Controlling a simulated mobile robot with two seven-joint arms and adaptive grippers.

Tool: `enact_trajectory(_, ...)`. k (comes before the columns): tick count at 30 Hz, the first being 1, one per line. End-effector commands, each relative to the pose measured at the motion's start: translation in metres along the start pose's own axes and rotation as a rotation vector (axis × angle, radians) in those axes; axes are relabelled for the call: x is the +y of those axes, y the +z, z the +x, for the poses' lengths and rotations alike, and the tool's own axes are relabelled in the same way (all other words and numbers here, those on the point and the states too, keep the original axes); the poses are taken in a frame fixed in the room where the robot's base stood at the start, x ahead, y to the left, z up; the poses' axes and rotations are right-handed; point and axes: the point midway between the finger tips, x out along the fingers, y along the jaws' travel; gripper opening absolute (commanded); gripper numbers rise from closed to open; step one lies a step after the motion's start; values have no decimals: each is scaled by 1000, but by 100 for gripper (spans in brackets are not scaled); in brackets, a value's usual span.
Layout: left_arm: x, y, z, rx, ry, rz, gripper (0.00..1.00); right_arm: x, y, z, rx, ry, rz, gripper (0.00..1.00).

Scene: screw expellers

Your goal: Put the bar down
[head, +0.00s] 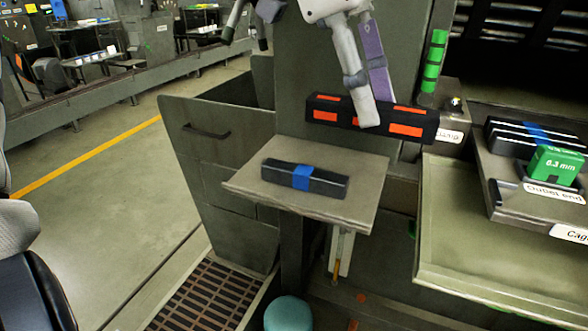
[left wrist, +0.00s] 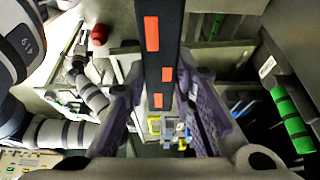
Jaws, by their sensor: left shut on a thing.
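My left gripper (head: 377,108) comes down from the top of the head view. Its purple-sided fingers are shut on a long black bar with orange patches (head: 325,108). In the left wrist view the bar (left wrist: 161,70) runs lengthwise between the fingers (left wrist: 160,105). My right gripper is not in view.
A black bar with a blue band (head: 333,185) lies on the small shelf. A green banded cylinder (head: 434,60) stands right of the held bar. Dark bars (head: 512,138) and a green 6.3 mm block (head: 556,165) are on the right. An empty tray (head: 470,235) is nearer.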

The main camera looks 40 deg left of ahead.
Motion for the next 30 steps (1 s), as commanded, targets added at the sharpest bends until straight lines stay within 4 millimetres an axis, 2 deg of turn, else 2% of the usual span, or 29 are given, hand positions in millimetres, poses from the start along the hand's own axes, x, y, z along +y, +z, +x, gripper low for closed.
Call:
enact_trajectory(5,-18,19,6,0,6,4,0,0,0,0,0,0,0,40)
enact_trajectory(13,-93,59,30,3,8,1,0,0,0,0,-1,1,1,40)
enact_trajectory(18,-120,83,63,2,13,2,0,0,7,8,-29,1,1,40)
enact_trajectory(25,-136,97,79,0,10,4,0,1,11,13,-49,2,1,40)
enact_trajectory(30,-135,106,102,3,5,8,0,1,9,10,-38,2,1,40)
